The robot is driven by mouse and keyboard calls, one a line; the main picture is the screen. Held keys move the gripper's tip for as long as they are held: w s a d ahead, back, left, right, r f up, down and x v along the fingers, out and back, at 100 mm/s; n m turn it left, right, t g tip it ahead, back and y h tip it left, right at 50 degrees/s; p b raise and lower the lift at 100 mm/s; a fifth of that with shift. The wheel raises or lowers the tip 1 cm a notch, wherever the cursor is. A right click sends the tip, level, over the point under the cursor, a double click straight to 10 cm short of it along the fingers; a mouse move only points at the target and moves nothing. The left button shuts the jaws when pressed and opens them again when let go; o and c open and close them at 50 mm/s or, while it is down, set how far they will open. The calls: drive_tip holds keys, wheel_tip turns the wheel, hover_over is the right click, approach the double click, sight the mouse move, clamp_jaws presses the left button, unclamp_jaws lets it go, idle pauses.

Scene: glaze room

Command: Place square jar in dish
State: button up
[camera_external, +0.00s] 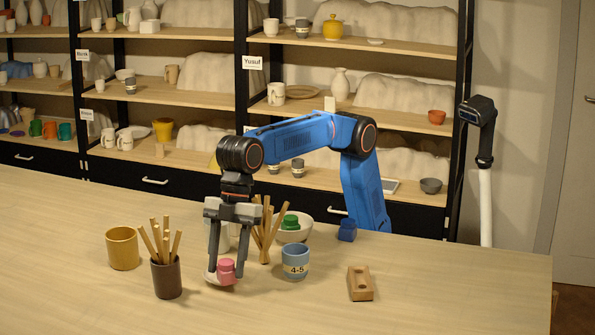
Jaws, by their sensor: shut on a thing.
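A pink square jar (228,272) is between the fingertips of my gripper (227,268), which is shut on it low over the table. A small white dish (211,279) shows partly at the jar's left side, just behind it. I cannot tell whether the jar touches the dish or rests in it. A green jar (290,220) sits in a white bowl (293,236) farther back.
A blue cup marked 4-5 (295,263) stands right of my gripper. A dark cup of sticks (167,278) and a yellow mug (123,248) stand left. More sticks (266,238) and a white vessel (222,238) are behind. A wooden block (360,284) lies right; the front table is clear.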

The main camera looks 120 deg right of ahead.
drive_tip(key=o, duration=1.2)
drive_tip(key=v, duration=1.2)
drive_tip(key=shift+r, duration=0.15)
